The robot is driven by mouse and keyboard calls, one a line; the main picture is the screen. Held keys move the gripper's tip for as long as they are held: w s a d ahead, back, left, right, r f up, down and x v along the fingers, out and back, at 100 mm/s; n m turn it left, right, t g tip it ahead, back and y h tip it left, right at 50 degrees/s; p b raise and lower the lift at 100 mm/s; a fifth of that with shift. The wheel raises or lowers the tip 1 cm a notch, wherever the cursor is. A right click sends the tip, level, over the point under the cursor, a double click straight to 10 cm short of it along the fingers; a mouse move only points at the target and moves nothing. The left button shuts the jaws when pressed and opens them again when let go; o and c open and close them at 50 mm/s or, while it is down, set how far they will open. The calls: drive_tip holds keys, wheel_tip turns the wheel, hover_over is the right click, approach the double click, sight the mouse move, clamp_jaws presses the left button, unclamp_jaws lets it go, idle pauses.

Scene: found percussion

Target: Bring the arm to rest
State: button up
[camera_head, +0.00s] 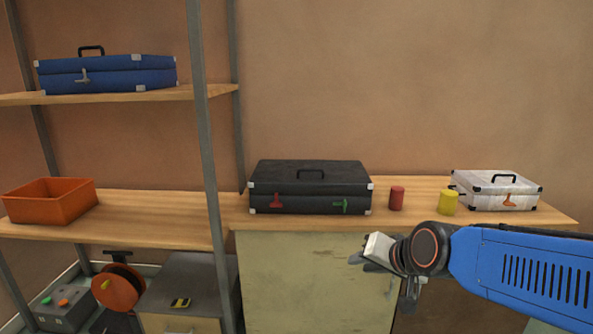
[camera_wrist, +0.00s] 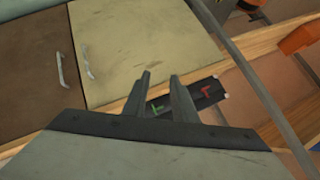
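My blue arm (camera_head: 520,270) reaches in from the right in the head view. My gripper (camera_head: 362,260) is in front of the pale cabinet, below the worktop edge and the black case. In the wrist view its two fingers (camera_wrist: 161,76) stand apart with a gap between them and nothing held. The fingers overlap part of the black case (camera_wrist: 209,92) in that view. I cannot tell the exact distance from the fingers to the cabinet.
The worktop (camera_head: 420,190) bears a black case (camera_head: 310,180), a red can (camera_head: 397,198), a yellow can (camera_head: 448,202) and a white case (camera_head: 495,190). Left, shelves hold a blue case (camera_head: 105,75) and an orange bin (camera_head: 50,202). An orange reel (camera_head: 118,287) stands low.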

drive_tip(key=s+d+f+n+g+h, duration=0.1)
drive_tip(key=s+d+f+g, duration=0.1)
drive_tip(key=s+d, duration=0.4)
drive_tip(key=s+d+f+n+g+h, duration=0.2)
drive_tip(key=s+d, duration=0.5)
drive_tip(key=s, duration=0.5)
drive_tip(key=shift+s+d+n+h, duration=0.15)
drive_tip(key=shift+s+n+h, duration=0.15)
drive_tip(key=shift+s, duration=0.1)
